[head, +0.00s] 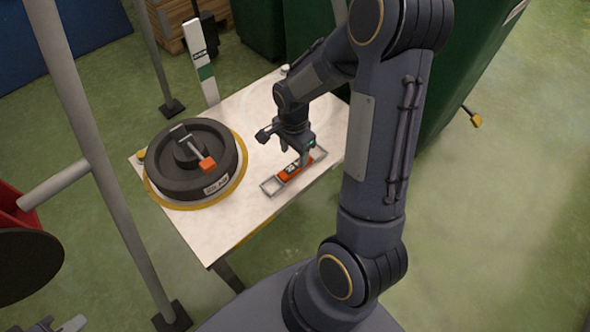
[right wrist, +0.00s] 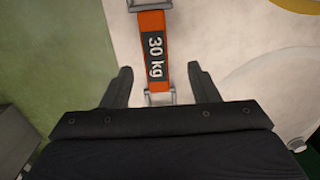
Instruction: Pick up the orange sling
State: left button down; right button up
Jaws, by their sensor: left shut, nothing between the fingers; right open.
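In the right wrist view the sling (right wrist: 151,24) runs upward from between the fingers. My right gripper (head: 286,143) is open over the sling, pointing down, and partly covers it. In the right wrist view its fingers (right wrist: 150,88) stand on either side of the lower fitting, apart from it. Only a small part of what looks like my left gripper (head: 62,326) shows at the bottom left edge, far from the sling.
Grey posts (head: 95,150) rise left of the table. Green bins (head: 465,60) stand behind. The right floor is clear.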

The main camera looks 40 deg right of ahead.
aim_at(296, 165)
jog(key=f, duration=0.1)
jog(key=f+b, duration=0.1)
jog(key=f, duration=0.2)
jog(key=shift+s+d+f+b, duration=0.1)
jog(key=shift+s+f+b, duration=0.2)
jog(key=shift+f+b, duration=0.05)
jog(key=shift+c, duration=0.4)
grip_shut()
jog(key=shift+r, duration=0.1)
jog(key=shift+r+p, duration=0.35)
jog(key=shift+r, duration=0.35)
jog(key=s+a+r+p, duration=0.4)
jog(key=s+a+r, duration=0.4)
jog(key=a+r, duration=0.3)
jog(key=shift+s+a+r, duration=0.15)
jog(key=shift+r, duration=0.1)
